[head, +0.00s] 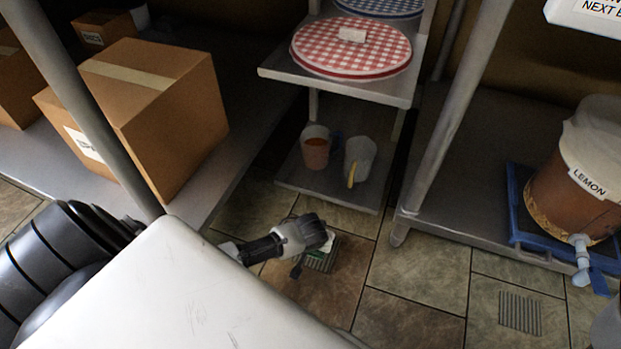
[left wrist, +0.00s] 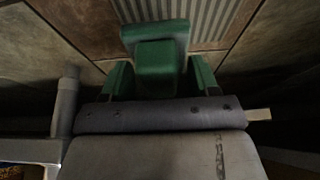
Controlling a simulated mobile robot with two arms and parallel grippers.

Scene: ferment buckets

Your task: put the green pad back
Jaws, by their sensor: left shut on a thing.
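My left gripper (head: 318,243) reaches low over the tiled floor, above a grated floor drain (head: 320,258). In the left wrist view the left gripper (left wrist: 158,80) is shut on the green pad (left wrist: 155,32), which lies across the fingertips. The pad is mostly hidden by the gripper in the head view. The drain's ribbed grate (left wrist: 205,18) shows just beyond the pad in the left wrist view. I cannot tell whether the pad touches the floor. My right gripper is not in view.
A shelf rack (head: 380,190) holds two mugs low down and a red checked round item (head: 350,45) above. A cardboard box (head: 160,110) sits on the left shelf. A lemon-labelled bucket (head: 575,180) stands on a blue tray (head: 519,220) at right. Another floor drain (head: 519,312) is clear.

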